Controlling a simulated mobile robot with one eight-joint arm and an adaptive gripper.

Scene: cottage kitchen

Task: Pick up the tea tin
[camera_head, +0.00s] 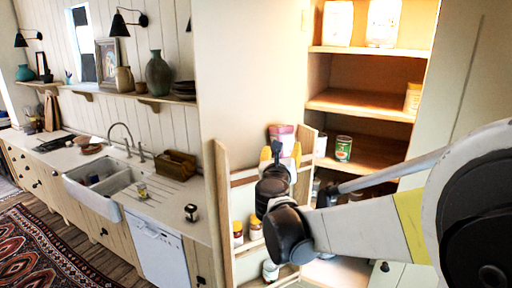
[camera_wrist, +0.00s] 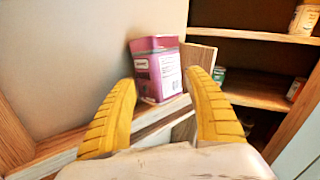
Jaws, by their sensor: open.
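A pink-purple tin with a pale label, which looks like the tea tin (camera_wrist: 156,66), stands upright on the top ledge of the open cupboard door's rack. In the head view its top (camera_head: 282,131) shows just above my gripper (camera_head: 281,154). My gripper's yellow fingers are open; in the wrist view (camera_wrist: 161,82) they are spread left and right of the tin, which appears between and beyond their tips. I see no contact. The tin's lower part is hidden by my gripper in the head view.
The door rack (camera_head: 225,210) holds several jars lower down. Behind it, cupboard shelves (camera_head: 360,103) hold a green can (camera_head: 343,148) and other packages. A pale wall (camera_wrist: 80,60) rises beside the tin. A sink (camera_head: 105,185) and counter lie at left.

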